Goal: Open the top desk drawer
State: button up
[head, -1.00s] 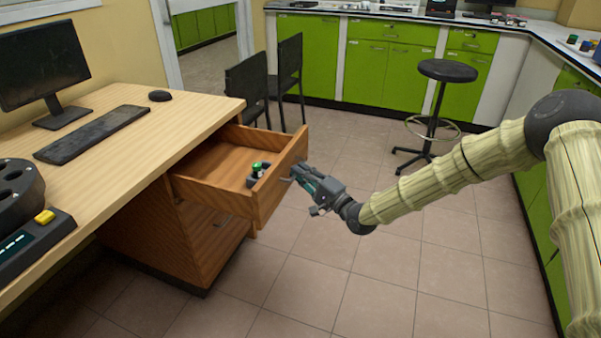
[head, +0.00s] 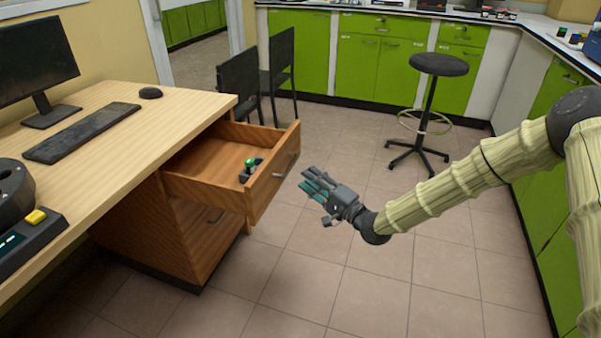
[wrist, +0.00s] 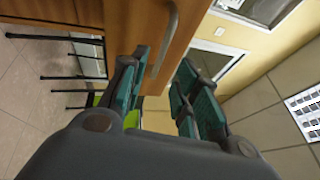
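The top desk drawer (head: 222,170) is pulled well out from the wooden desk (head: 150,115). Its silver handle (head: 285,165) is on the front panel, and it also shows in the wrist view (wrist: 167,38). My gripper (head: 312,184) is just right of the drawer front, apart from the handle, with its fingers spread and nothing between them. In the wrist view the open fingers (wrist: 160,90) point toward the drawer front. A small dark holder with a green-capped item (head: 251,168) sits inside the drawer near its front.
A monitor (head: 38,62), keyboard (head: 82,132) and mouse (head: 150,93) are on the desk. Dark chairs (head: 240,80) stand behind it, and a black stool (head: 438,66) stands at the back right. The tiled floor between is clear.

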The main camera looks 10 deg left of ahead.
jog(key=shift+v, duration=2.65)
jog(key=s+d+f+n+g+h, duration=0.1)
jog(key=s+d+f+g+h, duration=0.2)
jog(key=s+f, duration=0.7)
jog(key=s+d+f+n+g+h, duration=0.1)
jog(key=s+d+f+h, duration=0.35)
jog(key=f, duration=0.95)
jog(key=s+d+f+n+g+h, duration=0.1)
jog(key=s+d+f+g+h, duration=0.2)
jog(key=s, duration=0.4)
jog(key=s+d+f+n+h, duration=0.1)
jog(key=s+d+f, duration=0.2)
jog(key=s+d, duration=0.35)
jog(key=s+d+f+n+g+h, duration=0.2)
jog(key=s+d+f+h, duration=0.15)
jog(key=s, duration=0.55)
jog(key=s+d+n+g+h, duration=0.1)
jog(key=s+d+g+h, duration=0.1)
jog(key=s+d, duration=0.55)
notch_tip(320, 180, up, 28)
jog(key=a+p, duration=0.1)
jog(key=p, duration=2.6)
jog(key=shift+s+a+p, duration=0.3)
jog(key=shift+s+a, duration=0.05)
jog(key=shift+s, duration=0.15)
